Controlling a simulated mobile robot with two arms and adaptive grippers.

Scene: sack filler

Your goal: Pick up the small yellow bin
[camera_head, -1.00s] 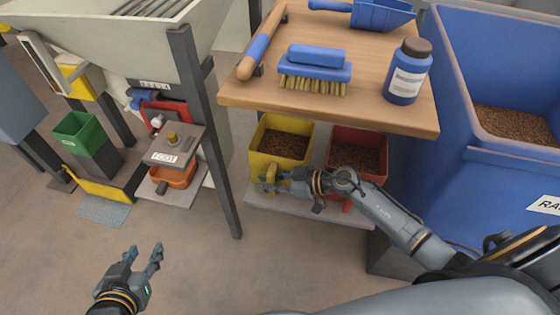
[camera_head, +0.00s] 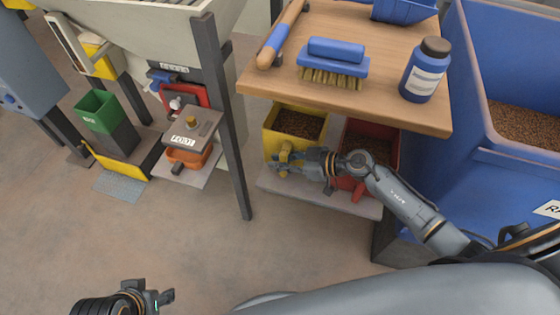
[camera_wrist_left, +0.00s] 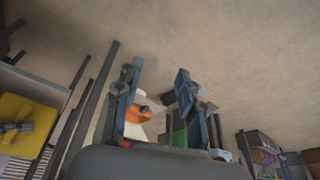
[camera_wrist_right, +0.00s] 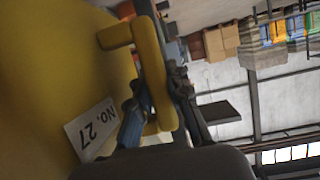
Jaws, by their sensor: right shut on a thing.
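The small yellow bin (camera_head: 297,143), filled with brown pellets, stands on the low shelf under the wooden table. My right gripper (camera_head: 279,163) is at its front and shut on its yellow handle. In the right wrist view the fingers (camera_wrist_right: 160,112) close around the handle bar, beside the bin's yellow wall (camera_wrist_right: 60,70) with a "NO. 27" label. The bin's base is partly hidden by my gripper. My left gripper (camera_head: 158,298) is low at the bottom left, over the floor. In the left wrist view its fingers (camera_wrist_left: 157,95) are apart with nothing held.
A red bin (camera_head: 347,184) with pellets stands right beside the yellow one, partly behind my right arm. The wooden tabletop (camera_head: 390,110) overhangs both bins. A dark post (camera_head: 230,130) rises left of the shelf (camera_head: 320,196). A large blue container (camera_head: 470,170) stands right. Floor in front is clear.

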